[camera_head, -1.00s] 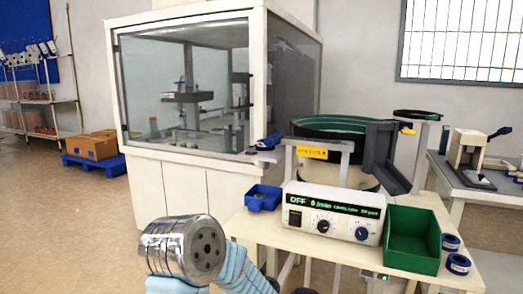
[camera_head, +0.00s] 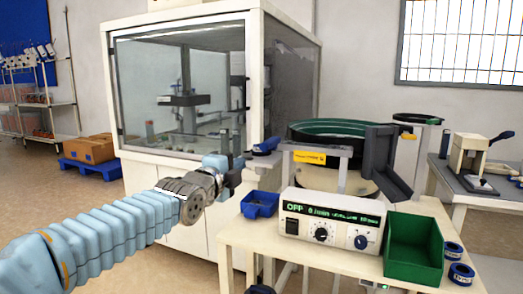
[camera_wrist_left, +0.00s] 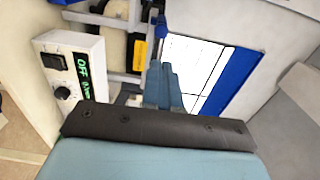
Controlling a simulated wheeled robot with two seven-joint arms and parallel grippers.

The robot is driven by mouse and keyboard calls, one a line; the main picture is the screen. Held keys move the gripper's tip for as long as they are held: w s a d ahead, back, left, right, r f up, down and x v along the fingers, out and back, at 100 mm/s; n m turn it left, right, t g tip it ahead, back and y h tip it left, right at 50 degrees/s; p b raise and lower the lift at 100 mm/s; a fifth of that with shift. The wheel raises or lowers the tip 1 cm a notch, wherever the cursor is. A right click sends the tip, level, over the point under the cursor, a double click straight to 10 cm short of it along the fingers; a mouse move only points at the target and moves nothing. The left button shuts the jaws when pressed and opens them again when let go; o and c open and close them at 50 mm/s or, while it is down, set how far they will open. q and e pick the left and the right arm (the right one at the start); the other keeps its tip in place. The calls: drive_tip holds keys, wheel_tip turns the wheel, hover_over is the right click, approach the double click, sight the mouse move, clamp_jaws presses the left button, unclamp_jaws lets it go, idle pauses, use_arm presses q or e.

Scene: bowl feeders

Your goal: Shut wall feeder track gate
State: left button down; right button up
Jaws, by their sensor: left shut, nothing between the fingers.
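My left gripper (camera_head: 238,163) is raised beside the front corner of the glazed cabinet, left of the bowl feeder (camera_head: 340,133). In the left wrist view its closed fingers (camera_wrist_left: 161,78) hold nothing. A blue handle-like part (camera_head: 266,146) sits at the end of the feeder's track, just right of and above the fingers. In the left wrist view a blue part (camera_wrist_left: 161,27) shows just beyond the fingertips; I cannot tell if they touch. I cannot make out whether the gate is open or shut.
The control box (camera_head: 332,216) with an OFF display stands in front of the feeder. A blue bin (camera_head: 259,204) and a green bin (camera_head: 414,244) flank it on the table (camera_head: 300,250). The cabinet (camera_head: 190,100) closes off the space behind my left arm.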

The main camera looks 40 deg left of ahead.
sight(263, 147)
use_arm(q)
drive_tip(key=p+x, duration=0.2)
drive_tip(key=x, duration=0.4)
drive_tip(key=p+x, duration=0.2)
drive_tip(key=x, duration=0.4)
drive_tip(key=shift+w+a+r, duration=0.2)
drive_tip(key=shift+w, duration=0.05)
drive_tip(key=shift+w+a+f, duration=0.1)
drive_tip(key=shift+w+a, duration=0.05)
drive_tip(key=shift+w, duration=0.45)
use_arm(e)
drive_tip(key=r, duration=0.2)
drive_tip(key=a+r, duration=0.1)
drive_tip(key=r, duration=0.1)
drive_tip(key=shift+s+r, duration=0.15)
